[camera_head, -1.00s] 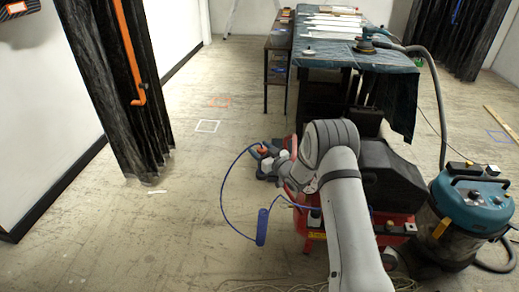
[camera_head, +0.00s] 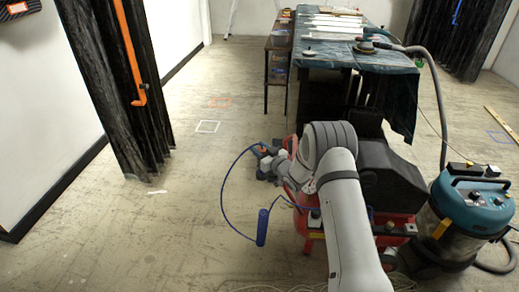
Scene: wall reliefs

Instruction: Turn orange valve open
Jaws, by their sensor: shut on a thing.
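My gripper (camera_head: 264,160) is beside the left end of a red machine (camera_head: 309,222), at the top of a looping blue hose (camera_head: 224,190). A small orange part, which looks like the orange valve (camera_head: 263,151), shows at the fingertips. My gripper is shut on it. The fingers and my wrist hide much of the valve, so its exact angle cannot be told. My grey arm covers the middle of the machine.
A covered table (camera_head: 345,62) stands behind the machine. A teal vacuum (camera_head: 470,205) stands at right. The floor at left is clear.

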